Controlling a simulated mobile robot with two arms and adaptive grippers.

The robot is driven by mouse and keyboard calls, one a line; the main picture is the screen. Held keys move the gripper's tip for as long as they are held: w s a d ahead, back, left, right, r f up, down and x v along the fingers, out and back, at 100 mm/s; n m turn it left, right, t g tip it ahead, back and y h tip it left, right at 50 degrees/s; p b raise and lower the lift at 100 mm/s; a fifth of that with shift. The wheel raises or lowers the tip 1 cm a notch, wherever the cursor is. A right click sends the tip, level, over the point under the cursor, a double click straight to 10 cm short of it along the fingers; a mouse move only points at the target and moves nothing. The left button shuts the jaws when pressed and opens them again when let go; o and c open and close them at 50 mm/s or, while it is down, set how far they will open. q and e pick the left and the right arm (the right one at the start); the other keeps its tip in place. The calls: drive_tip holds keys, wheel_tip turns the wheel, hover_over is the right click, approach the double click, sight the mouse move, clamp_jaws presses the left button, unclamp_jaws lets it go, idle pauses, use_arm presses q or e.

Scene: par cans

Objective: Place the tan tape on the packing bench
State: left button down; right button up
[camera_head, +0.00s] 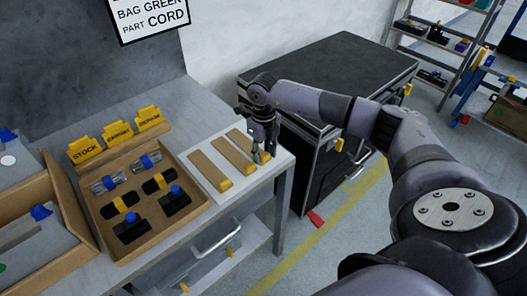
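Several tan strips with yellow ends lie side by side on a white board at the right end of the grey bench (188,118); one is the left tan strip (208,168), another the middle tan strip (233,154). I cannot tell which, if any, is the tan tape; no tape roll shows clearly. My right gripper (262,157) points down over the rightmost strip, near its yellow end. It covers part of that strip. The fingers are small and dark, so I cannot tell whether they hold anything. My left gripper is out of view.
A cardboard tray (112,258) with black, blue and yellow parts stands left of the board, with yellow label cards (118,132) behind it. Another open box (40,270) is at far left. A black case (335,70) stands right of the bench.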

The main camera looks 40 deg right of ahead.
wheel_tip(320, 180, up, 12)
drive_tip(key=b, duration=0.1)
idle(0.5)
